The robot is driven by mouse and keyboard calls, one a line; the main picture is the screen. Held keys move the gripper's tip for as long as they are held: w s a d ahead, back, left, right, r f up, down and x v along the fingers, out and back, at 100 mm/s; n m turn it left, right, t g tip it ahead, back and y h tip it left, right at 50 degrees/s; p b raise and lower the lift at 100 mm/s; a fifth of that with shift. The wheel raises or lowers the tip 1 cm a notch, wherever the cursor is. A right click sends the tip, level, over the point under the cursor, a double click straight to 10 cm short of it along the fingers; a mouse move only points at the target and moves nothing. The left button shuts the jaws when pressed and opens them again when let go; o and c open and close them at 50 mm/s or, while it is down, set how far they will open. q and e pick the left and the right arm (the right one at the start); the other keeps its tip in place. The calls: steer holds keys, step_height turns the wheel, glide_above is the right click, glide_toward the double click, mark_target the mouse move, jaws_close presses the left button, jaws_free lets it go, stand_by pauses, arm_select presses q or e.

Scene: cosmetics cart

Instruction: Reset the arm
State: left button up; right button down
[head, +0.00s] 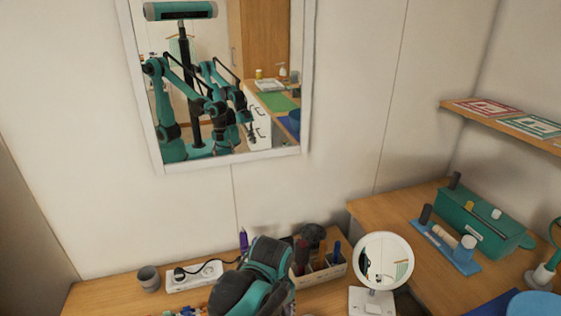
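A teal and black part of one of my arms (255,282) rises from the bottom edge, in front of the wooden counter (105,292). I cannot tell which arm it is. No gripper fingers show directly in the head view. My body and both arms also show as a reflection in the framed wall mirror (303,80), with the arms bent. The grippers there are too small to read.
A grey cup (149,280) and a white power strip (192,278) stand left of the arm. A brush organizer (322,272) and round mirror (384,262) stand right. A teal box (485,222) and blue tray (450,252) are on the right counter, below a shelf (510,130).

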arm_select(q)
steer(key=s+a+r+m+t, duration=0.1)
steer(key=s+a+m+t, duration=0.1)
steer(key=a, duration=0.6)
steer(key=s+a+r+m+t, duration=0.1)
steer(key=s+a+m+t, duration=0.2)
steer(key=a, duration=0.5)
steer(key=shift+a+r+m+t, duration=0.3)
steer(key=shift+r+m+t, duration=0.05)
steer(key=shift+m+t, duration=0.55)
steer(key=shift+o, duration=0.3)
